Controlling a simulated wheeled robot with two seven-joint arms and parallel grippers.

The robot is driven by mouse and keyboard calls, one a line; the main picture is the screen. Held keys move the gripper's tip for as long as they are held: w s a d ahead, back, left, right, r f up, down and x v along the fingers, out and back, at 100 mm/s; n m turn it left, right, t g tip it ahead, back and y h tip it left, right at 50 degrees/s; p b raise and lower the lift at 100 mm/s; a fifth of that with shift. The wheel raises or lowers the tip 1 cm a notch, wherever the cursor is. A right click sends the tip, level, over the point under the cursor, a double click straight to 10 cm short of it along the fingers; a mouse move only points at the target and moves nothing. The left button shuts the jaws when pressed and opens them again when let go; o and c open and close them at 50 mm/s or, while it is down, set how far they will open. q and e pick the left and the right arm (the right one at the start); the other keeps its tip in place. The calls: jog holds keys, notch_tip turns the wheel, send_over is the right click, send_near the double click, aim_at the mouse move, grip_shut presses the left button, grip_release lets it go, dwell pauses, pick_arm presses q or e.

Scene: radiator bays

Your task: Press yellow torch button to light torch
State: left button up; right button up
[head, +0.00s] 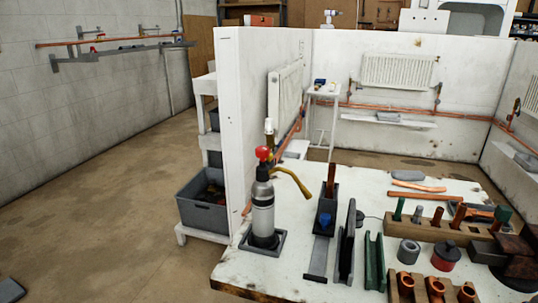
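A torch (262,205) with a silver-grey cylinder stands upright in a dark square holder (276,246) at the near left corner of the white workbench (310,215). It has a black top, a red knob (264,153) and a curved brass-yellow nozzle (292,181) pointing right. I cannot make out a separate yellow button on it. No flame shows at the nozzle. Neither of my grippers can be made out in the head view.
Right of the torch are a dark clamp-like tool (326,215), a green channel (374,262), a wooden block with copper fittings (430,232) and a red-and-black tin (446,256). A white partition (235,130) rises behind the torch.

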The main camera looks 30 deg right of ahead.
grip_shut()
dwell(1.7)
